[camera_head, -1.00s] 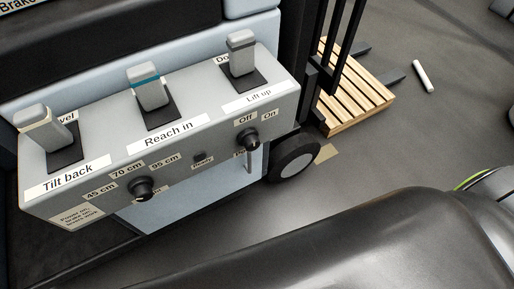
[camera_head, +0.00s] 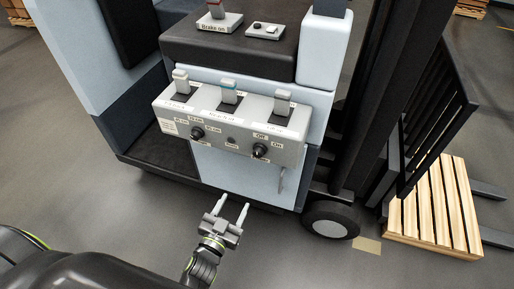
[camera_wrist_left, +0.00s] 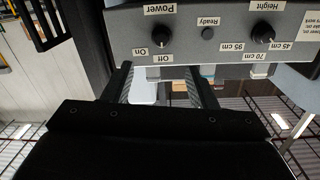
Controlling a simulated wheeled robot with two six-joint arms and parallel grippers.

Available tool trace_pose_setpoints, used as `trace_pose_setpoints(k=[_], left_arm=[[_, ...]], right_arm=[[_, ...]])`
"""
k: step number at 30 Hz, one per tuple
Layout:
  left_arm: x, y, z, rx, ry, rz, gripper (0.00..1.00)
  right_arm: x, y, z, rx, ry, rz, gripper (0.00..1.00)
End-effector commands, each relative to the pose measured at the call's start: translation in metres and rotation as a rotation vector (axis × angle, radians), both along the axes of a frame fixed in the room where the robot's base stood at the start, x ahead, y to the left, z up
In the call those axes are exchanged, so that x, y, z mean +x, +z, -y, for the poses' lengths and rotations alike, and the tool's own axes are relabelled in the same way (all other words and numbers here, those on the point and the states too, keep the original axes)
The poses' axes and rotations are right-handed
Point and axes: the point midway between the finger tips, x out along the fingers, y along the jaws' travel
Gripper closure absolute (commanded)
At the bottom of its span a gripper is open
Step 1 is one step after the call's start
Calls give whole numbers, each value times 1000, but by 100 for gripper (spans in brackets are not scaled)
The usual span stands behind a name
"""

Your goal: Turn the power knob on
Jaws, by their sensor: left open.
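The power knob (camera_head: 260,151) is a black round knob at the lower right of the grey control panel's front, with "Off" and "On" labels above it. In the left wrist view, which is upside down, the power knob (camera_wrist_left: 162,36) is at the top with "Power", "On" and "Off" labels around it. Its mark seems to face "Off", but it is small. My left gripper (camera_head: 234,204) is open and empty, below and in front of the panel, apart from the knob. Its fingers (camera_wrist_left: 161,82) point towards the panel. My right gripper is not in view.
The panel (camera_head: 222,140) also bears a height knob (camera_head: 197,133), a small ready button (camera_head: 231,140) and three levers on top. A wheel (camera_head: 331,221), dark mast and wooden pallet (camera_head: 432,210) are to the right. Open floor lies in front of the panel.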

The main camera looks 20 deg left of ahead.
Motion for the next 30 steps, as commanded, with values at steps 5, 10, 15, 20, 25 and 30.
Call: trace_pose_setpoints(k=[5,10,15,20,25,30], left_arm=[[9,18,3,4,-8,36,48],[34,18,4,6,-9,36,48],[67,17,7,6,-9,36,48],[98,15,9,4,-7,34,48],[131,14,11,4,-8,35,48],[157,14,13,5,-7,33,48]], right_arm=[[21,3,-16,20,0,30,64],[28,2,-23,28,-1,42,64],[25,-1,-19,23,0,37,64],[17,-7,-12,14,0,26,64],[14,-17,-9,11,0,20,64],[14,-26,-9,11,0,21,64]])
